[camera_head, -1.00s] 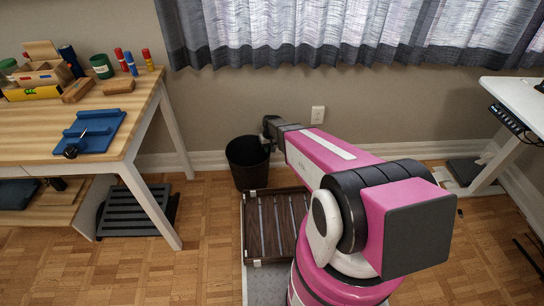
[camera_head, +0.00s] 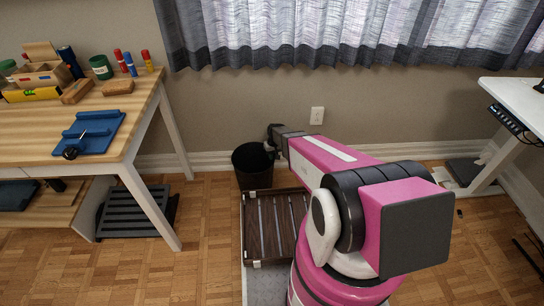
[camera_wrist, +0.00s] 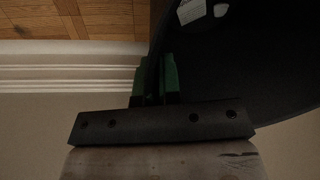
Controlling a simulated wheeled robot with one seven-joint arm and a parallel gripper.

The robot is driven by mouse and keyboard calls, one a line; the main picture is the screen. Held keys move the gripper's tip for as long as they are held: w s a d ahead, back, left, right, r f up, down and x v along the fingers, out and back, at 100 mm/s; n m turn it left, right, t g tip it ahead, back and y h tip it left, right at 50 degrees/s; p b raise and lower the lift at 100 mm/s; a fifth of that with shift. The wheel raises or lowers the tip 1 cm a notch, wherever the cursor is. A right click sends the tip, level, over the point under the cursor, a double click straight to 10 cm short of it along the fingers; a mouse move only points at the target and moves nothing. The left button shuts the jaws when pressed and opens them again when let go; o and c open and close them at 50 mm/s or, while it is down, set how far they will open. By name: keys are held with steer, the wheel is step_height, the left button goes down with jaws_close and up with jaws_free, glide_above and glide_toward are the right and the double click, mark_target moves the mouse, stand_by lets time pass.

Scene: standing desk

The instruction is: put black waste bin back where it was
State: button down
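The black waste bin (camera_head: 253,170) stands upright near the wall, between the workbench and my arm. I cannot tell if its base touches the floor. My gripper (camera_head: 270,143) is at the right side of its rim, partly dark against it. In the wrist view, the two green fingers of my gripper (camera_wrist: 155,80) lie on either side of the wall of the bin (camera_wrist: 245,70) and are shut on it. The inside of the bin fills the upper right of that view, with a few pale patches showing in it.
A wooden workbench (camera_head: 145,90) with tools stands at the left, a black slatted rack (camera_head: 138,212) under it. The wall with a white baseboard (camera_head: 212,160) and an outlet (camera_head: 317,115) is close behind the bin. A white desk (camera_head: 520,100) stands at the right.

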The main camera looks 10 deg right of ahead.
steer(key=c, duration=1.7)
jaws_free()
steer(key=shift+f, duration=0.1)
steer(key=o, duration=0.4)
step_height(320, 180, up, 12)
steer(key=d, duration=0.1)
steer(key=s+d+r+m, duration=0.1)
steer(key=s+d+r, duration=0.1)
steer(key=s+r, duration=0.4)
steer(key=s+d+r+m, duration=0.1)
steer(key=s+d+r, duration=0.2)
steer(key=s+r, duration=0.4)
steer(key=s+d+r+m+h, duration=0.1)
steer(key=s+d+r, duration=0.1)
steer(key=s+r, duration=0.5)
steer(key=shift+s+d+r, duration=0.25)
steer(key=shift+s+d, duration=0.15)
steer(key=shift+s, duration=0.35)
